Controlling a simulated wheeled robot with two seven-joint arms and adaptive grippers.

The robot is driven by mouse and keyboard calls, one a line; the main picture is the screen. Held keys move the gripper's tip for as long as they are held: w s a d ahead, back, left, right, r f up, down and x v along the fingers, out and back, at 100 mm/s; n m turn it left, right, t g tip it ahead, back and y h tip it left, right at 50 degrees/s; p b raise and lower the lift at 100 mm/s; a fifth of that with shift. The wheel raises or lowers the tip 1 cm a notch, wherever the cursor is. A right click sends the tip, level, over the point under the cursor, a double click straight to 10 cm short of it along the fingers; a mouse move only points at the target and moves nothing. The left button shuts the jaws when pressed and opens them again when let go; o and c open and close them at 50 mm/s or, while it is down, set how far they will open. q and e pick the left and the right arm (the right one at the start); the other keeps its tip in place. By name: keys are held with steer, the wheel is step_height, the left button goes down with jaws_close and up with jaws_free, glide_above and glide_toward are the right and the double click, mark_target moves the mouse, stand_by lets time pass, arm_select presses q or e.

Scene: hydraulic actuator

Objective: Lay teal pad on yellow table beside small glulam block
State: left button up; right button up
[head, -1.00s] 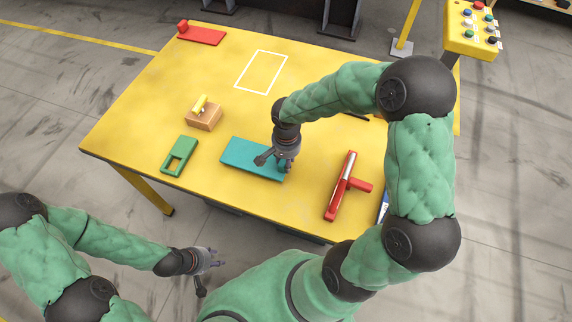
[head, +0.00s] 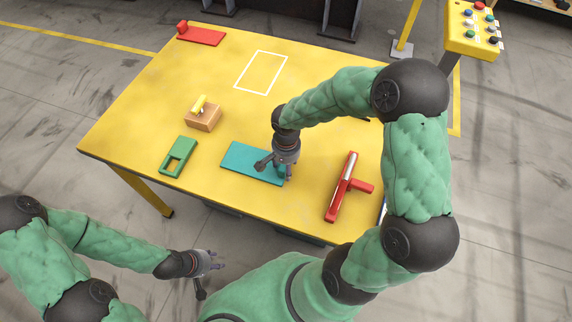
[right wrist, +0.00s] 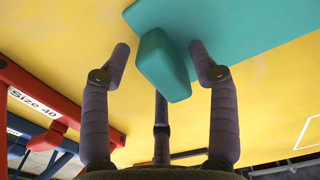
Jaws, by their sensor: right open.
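The teal pad (head: 240,158) lies flat on the yellow table (head: 130,105), near its front edge; it also shows in the right wrist view (right wrist: 250,22). A teal raised grip (right wrist: 163,66) on the pad is between the spread fingers of my right gripper (right wrist: 160,48). My right gripper, at the pad's right end in the head view (head: 276,172), is open and hides that end. The small glulam block (head: 204,121) stands left of and behind the pad, with a yellow piece on top. My left gripper (head: 215,263) is open and empty, off the table's front.
A green frame (head: 178,157) lies left of the pad. A red tool (head: 343,185) lies to its right, and a red plate (head: 202,36) at the far left corner. A white outlined rectangle (head: 261,72) on the table is empty. A button box (head: 472,28) stands behind right.

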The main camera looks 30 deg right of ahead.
steer(key=shift+r, duration=0.25)
step_height(320, 180, up, 12)
steer(key=p, duration=0.3)
steer(key=shift+p, duration=0.4)
steer(key=shift+f, duration=0.15)
